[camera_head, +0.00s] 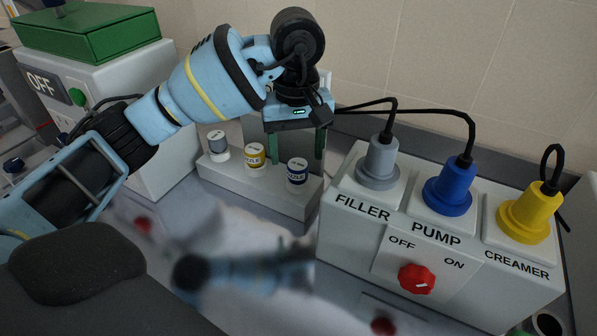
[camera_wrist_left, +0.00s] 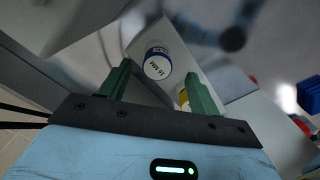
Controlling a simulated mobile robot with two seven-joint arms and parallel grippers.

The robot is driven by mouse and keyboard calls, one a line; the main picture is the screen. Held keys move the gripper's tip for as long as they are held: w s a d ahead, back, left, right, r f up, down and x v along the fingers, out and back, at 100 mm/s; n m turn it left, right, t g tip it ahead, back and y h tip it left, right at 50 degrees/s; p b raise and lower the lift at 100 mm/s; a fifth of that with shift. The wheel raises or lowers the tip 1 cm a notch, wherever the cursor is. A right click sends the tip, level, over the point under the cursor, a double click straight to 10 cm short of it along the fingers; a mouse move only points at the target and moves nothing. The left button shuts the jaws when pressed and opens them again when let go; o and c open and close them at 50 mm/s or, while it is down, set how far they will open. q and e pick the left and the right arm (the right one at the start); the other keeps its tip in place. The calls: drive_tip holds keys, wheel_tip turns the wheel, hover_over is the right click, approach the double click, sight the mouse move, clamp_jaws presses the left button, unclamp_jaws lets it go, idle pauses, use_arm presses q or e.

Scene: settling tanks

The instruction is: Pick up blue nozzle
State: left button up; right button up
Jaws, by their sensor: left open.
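The blue nozzle (camera_head: 297,172), a short cylinder with a pale label, stands at the right end of a pale holder (camera_head: 258,194) in the head view. A yellow nozzle (camera_head: 255,155) and a grey nozzle (camera_head: 219,145) stand to its left. My left gripper (camera_head: 294,148) is open and empty, its green fingers pointing down behind and around the blue nozzle. In the left wrist view the blue nozzle (camera_wrist_left: 158,64) shows between the open fingertips of my left gripper (camera_wrist_left: 159,74), apart from both. The yellow nozzle (camera_wrist_left: 183,98) is partly hidden by a finger. My right gripper is out of view.
A white control box (camera_head: 400,270) with grey (camera_head: 378,165), blue (camera_head: 448,190) and yellow (camera_head: 525,215) cabled plugs stands just right of the holder. A white machine (camera_head: 150,105) stands at the left. Shiny counter lies in front; a tiled wall is behind.

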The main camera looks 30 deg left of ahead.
sight(297, 164)
use_arm(q)
drive_tip(key=shift+w+a+f, duration=0.1)
drive_tip(key=shift+w+f, duration=0.05)
drive_tip(key=shift+f, duration=1.1)
drive_tip(key=shift+w+f, duration=0.1)
drive_tip(key=shift+f, duration=1.15)
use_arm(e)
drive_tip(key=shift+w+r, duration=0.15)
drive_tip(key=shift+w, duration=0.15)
use_arm(q)
drive_tip(key=shift+c, duration=1)
drive_tip(key=c, duration=0.9)
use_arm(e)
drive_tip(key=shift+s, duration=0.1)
